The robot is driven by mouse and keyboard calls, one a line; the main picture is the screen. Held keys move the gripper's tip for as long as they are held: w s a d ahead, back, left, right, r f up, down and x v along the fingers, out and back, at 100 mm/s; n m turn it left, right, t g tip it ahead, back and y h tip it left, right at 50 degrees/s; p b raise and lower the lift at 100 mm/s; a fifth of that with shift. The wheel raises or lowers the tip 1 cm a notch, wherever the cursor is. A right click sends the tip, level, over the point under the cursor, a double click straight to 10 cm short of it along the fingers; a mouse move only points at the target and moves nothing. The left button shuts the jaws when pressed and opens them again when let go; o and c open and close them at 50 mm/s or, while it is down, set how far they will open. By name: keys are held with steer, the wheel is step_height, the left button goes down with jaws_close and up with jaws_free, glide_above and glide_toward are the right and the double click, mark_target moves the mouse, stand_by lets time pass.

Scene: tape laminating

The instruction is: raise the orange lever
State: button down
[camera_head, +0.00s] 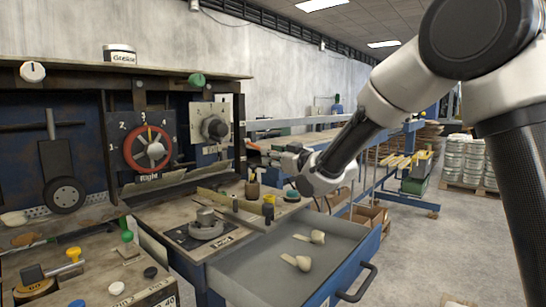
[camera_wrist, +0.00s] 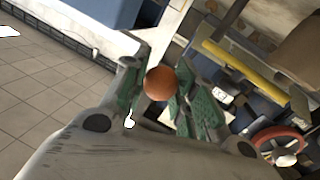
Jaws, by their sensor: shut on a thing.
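The orange lever's round knob (camera_wrist: 160,84) shows in the wrist view between the green-padded fingers of my gripper (camera_wrist: 158,75). The fingers are shut on the knob, one pad on each side. The lever's shaft cannot be made out clearly. In the head view, my gripper (camera_head: 291,160) is above the right end of the workbench, beyond the open drawer. The orange knob cannot be made out there.
An open grey drawer (camera_head: 262,268) holding two pale objects juts out below my arm. A red dial wheel (camera_head: 147,148) is on the panel at left. A yellow bar (camera_wrist: 238,66) runs close to my right finger.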

steer(key=shift+s+d+r+g+h, duration=0.15)
steer(key=shift+r+g+h, duration=0.5)
steer(key=shift+r, duration=0.45)
steer(key=shift+n+g+h, duration=0.3)
steer(key=shift+g+h, duration=0.15)
steer(key=r, duration=0.4)
steer(key=w+a+r, duration=0.1)
steer(key=r, duration=0.2)
steer(key=shift+a, duration=0.1)
steer(key=shift+w+a+r, duration=0.25)
steer(key=shift+a+r, duration=0.05)
steer(key=shift+r, duration=0.25)
steer(key=shift+w+a+r, duration=0.2)
steer(key=shift+a+r, duration=0.1)
steer(key=shift+r, duration=0.35)
steer(key=c, duration=1.3)
jaws_free()
steer(key=shift+a, duration=0.1)
steer(key=shift+o, duration=1)
